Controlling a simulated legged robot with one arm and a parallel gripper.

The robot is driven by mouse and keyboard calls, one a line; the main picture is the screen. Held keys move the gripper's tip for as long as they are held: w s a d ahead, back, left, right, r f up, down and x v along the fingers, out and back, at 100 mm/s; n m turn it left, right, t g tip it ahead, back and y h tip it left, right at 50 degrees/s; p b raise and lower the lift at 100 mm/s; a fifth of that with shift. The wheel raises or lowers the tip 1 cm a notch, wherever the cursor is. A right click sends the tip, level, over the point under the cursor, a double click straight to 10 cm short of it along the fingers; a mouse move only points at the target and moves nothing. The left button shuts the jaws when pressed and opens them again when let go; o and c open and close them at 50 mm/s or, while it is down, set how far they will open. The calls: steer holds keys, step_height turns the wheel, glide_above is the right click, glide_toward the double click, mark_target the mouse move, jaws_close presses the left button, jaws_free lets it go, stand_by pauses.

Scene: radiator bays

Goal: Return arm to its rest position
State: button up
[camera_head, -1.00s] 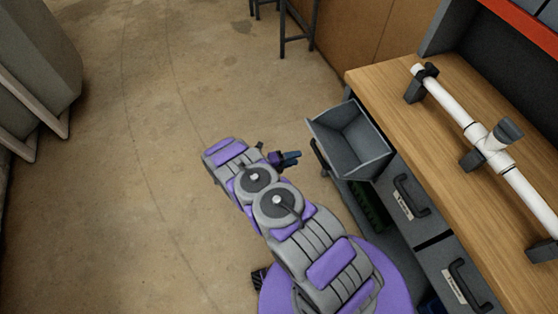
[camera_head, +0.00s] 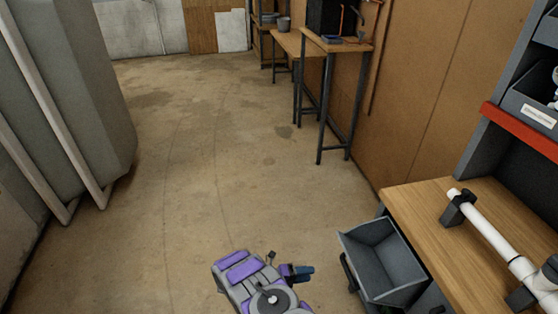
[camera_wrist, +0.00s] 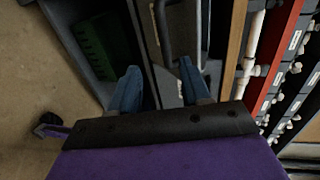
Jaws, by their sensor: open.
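My arm (camera_head: 245,275) shows in purple and grey at the bottom of the head view, folded over the floor and partly cut off by the frame edge. My gripper (camera_head: 300,272) is a small dark-blue shape at its right side, to the left of the open grey drawer (camera_head: 352,252) and apart from it. In the wrist view my gripper (camera_wrist: 158,85) has two blue fingers spread apart with nothing between them. Dark drawer fronts and a grey handle (camera_wrist: 163,28) lie beyond the fingers.
A wooden workbench (camera_head: 425,207) with a white pipe (camera_head: 490,235) in clamps stands at right. Grey cabinets (camera_head: 75,90) stand at left. Tall tables (camera_head: 335,48) stand farther back by the brown wall. The concrete floor (camera_head: 210,160) between is clear.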

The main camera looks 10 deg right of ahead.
steer(key=w+a+r+n+t+y, duration=0.4)
steer(key=w+r, duration=0.4)
steer(key=w, duration=0.2)
steer(key=w+a+r+n+t+y, duration=0.3)
steer(key=w+a+r+n, duration=0.1)
steer(key=w+r, duration=0.5)
steer(key=s+a+r+n+t+y, duration=0.1)
steer(key=a+r+n+y, duration=0.35)
steer(key=r, duration=0.45)
steer(key=a+r+n+y, duration=0.4)
steer(key=r+n+y, duration=0.15)
steer(key=r, duration=0.35)
steer(key=s+r+n+g+y, duration=0.15)
steer(key=s+r+n, duration=0.3)
steer(key=s, duration=0.65)
steer(key=s+r+n+g+y, duration=0.1)
steer(key=s+r+n+g, duration=0.4)
steer(key=s, duration=0.6)
steer(key=s+d+n+g+h, duration=0.1)
steer(key=s+d, duration=0.3)
steer(key=s, duration=0.6)
steer(key=s+d+n+g+h, duration=0.1)
steer(key=s+d+n, duration=0.3)
steer(key=s, duration=0.7)
steer(key=s+d+n+g+h, duration=0.2)
steer(key=s+d, duration=0.3)
steer(key=s, duration=0.6)
steer(key=shift+s+d+g, duration=0.2)
steer(key=shift+g, duration=0.15)
